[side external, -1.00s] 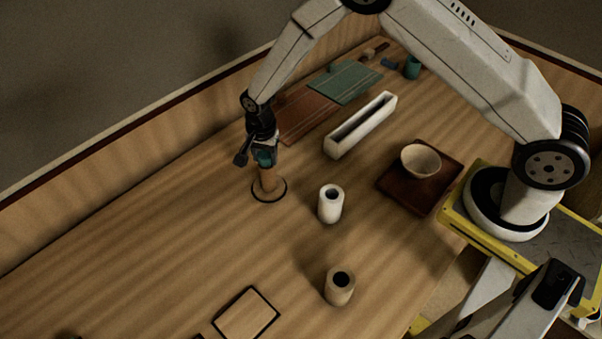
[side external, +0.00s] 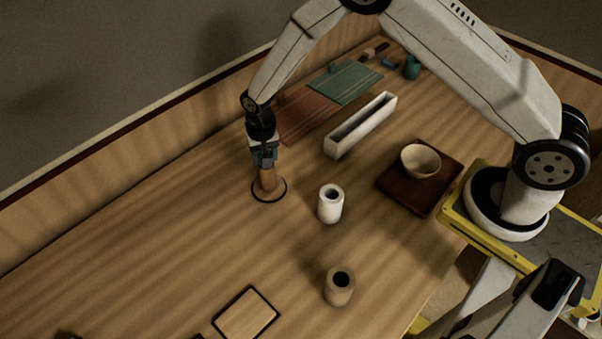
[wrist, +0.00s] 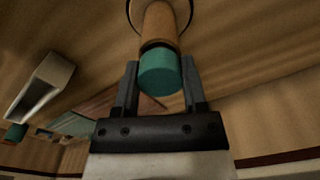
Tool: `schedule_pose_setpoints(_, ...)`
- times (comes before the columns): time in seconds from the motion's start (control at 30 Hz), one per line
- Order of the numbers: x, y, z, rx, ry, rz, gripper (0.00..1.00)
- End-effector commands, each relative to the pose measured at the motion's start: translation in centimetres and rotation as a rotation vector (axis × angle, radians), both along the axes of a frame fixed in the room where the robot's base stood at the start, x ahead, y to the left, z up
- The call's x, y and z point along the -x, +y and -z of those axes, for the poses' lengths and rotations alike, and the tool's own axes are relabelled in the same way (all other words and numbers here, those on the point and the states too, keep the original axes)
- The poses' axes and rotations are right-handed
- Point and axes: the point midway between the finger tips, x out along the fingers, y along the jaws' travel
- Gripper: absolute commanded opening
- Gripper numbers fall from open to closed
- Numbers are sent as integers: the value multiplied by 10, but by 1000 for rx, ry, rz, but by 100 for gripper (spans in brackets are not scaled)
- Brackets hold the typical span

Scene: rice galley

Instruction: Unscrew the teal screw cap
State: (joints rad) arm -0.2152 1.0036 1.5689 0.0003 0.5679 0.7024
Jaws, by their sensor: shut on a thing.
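The teal screw cap (wrist: 160,74) sits at the top of a tan wooden-looking bottle (wrist: 160,24), which also shows in the side view (side external: 268,183). The bottle stands upright inside a black ring (side external: 284,192) on the table. My gripper (wrist: 160,64) is shut on the cap, with one finger on each side of it. In the side view my gripper (side external: 264,158) points down over the bottle, and its fingers hide most or all of the cap. A thin dark gap shows between cap and bottle in the wrist view.
A white hollow cylinder (side external: 330,205) and a tan one (side external: 339,287) stand to the right and front. A long white trough (side external: 345,139), a bowl (side external: 421,160) on a brown tray (side external: 398,192), and green (side external: 345,82) and brown (side external: 306,114) mats lie behind. The table's left is clear.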

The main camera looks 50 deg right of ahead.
Motion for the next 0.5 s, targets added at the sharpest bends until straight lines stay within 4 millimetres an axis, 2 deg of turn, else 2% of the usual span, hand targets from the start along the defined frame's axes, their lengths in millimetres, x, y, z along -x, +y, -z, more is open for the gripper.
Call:
schedule_pose_setpoints(0.03, 2, -1, 2, 1, 6, 1, 0)
schedule_pose_setpoints(0.07, 2, -1, 3, 1, 6, 1, 57)
schedule_pose_setpoints(0.1, 2, -1, 2, 1, 6, 1, 70)
schedule_pose_setpoints(0.17, 2, 0, 2, 2, 5, 1, 89)
schedule_pose_setpoints(0.2, 2, 0, 2, 1, 5, 2, 95)
schedule_pose_setpoints(0.5, 1, 0, 1, 0, 2, 2, 95)
